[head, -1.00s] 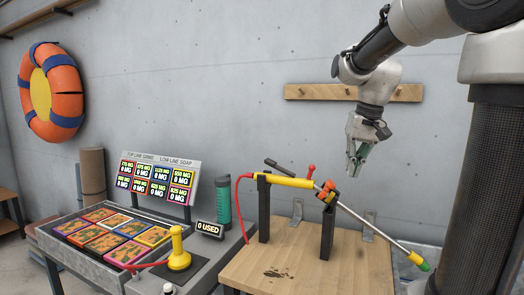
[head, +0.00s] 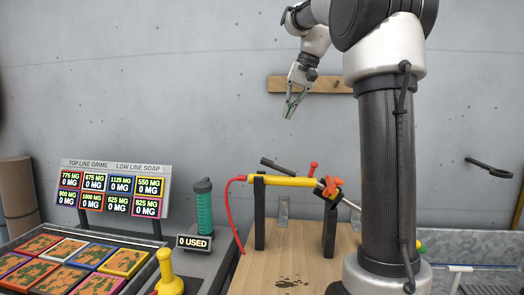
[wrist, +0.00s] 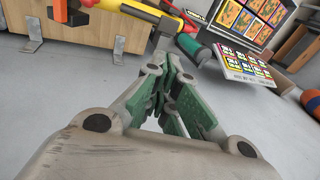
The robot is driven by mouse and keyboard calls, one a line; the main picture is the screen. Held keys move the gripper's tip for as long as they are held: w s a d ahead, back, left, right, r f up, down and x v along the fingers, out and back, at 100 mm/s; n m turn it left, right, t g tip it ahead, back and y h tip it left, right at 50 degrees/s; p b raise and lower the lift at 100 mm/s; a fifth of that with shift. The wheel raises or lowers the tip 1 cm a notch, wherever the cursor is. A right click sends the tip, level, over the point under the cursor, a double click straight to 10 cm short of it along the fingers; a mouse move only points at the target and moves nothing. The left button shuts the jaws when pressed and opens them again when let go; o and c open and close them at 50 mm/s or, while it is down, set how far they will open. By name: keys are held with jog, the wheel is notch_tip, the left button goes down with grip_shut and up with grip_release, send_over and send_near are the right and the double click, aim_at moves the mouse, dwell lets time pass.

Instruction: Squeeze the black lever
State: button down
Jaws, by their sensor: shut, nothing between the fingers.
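The black lever (head: 277,166) sticks up at a slant from the left part of a yellow spray lance (head: 292,181). The lance rests on two black uprights on a wooden bench (head: 300,262) and has a red hose at its left end and an orange clamp near its right. My gripper (head: 289,113) has its green-padded fingers closed together and empty, pointing down. In the head view it appears above the lever, clearly apart from it. The wrist view shows the closed fingers (wrist: 166,72) and part of the yellow lance (wrist: 132,8) at the top.
Left stands a board of number labels (head: 108,190), a teal bottle (head: 203,207), a "0 USED" display (head: 194,242), coloured tiles (head: 65,262) and a yellow joystick (head: 168,272). A wooden peg rail (head: 325,84) is on the wall.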

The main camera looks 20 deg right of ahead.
jog(key=shift+s+a+r+m+g, duration=0.3)
jog(key=shift+s+a, duration=0.15)
jog(key=shift+a, duration=0.15)
send_near(278, 168)
jog(key=w+a+f, duration=0.2)
jog(key=w+f, duration=0.1)
jog(key=w+a+f, duration=0.1)
jog(key=w, duration=0.1)
jog(key=shift+w+a+f, duration=0.1)
jog(key=shift+a+f, duration=0.2)
